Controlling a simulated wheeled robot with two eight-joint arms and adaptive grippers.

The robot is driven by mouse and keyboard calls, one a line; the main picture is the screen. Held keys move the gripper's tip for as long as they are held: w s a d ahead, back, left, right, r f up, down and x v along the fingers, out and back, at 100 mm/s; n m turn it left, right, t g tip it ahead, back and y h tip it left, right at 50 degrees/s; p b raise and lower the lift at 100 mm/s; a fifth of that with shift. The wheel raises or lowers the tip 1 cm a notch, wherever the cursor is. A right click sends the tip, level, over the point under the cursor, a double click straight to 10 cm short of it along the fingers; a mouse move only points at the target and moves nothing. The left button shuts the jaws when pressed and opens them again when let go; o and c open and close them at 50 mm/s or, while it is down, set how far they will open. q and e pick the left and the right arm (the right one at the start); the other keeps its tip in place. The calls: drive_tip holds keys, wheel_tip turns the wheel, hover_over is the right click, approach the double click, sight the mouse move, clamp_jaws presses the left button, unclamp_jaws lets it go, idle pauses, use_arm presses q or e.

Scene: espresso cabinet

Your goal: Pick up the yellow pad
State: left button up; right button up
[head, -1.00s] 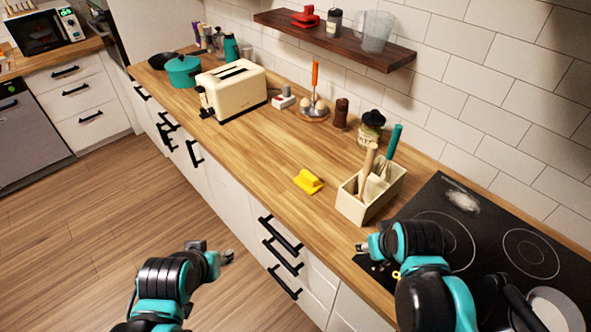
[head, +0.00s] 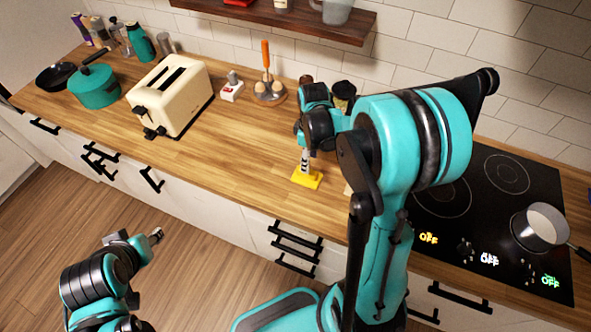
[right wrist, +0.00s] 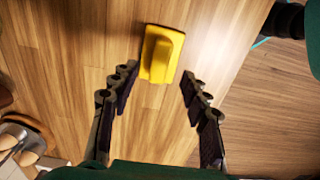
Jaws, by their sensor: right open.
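The yellow pad (head: 307,179) lies on the wooden counter near its front edge. It has a raised ridge, seen from above in the right wrist view (right wrist: 161,54). My right gripper (head: 305,163) is over the counter, just behind and above the pad. In the right wrist view its two open fingers (right wrist: 158,84) point toward the pad, one on each side, with nothing between them but bare wood and the pad's near end. My left gripper (head: 157,236) hangs over the floor, away from the counter; its finger gap is too small to tell.
A cream toaster (head: 170,97) and a teal pot (head: 94,86) stand on the left. An egg holder (head: 269,91) stands behind the pad. The black stove (head: 470,205) with a saucepan (head: 541,226) is at right. My right arm hides the utensil box. The counter left of the pad is clear.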

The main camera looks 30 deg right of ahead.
drive_tip(key=f, duration=0.3)
drive_tip(key=f+b, duration=0.1)
drive_tip(key=f, duration=0.2)
drive_tip(key=shift+w+a, duration=0.15)
drive_tip(key=shift+a, duration=0.05)
drive_tip(key=shift+f+b, duration=0.35)
drive_tip(key=shift+f, duration=0.1)
drive_tip(key=shift+d, duration=0.1)
clamp_jaws()
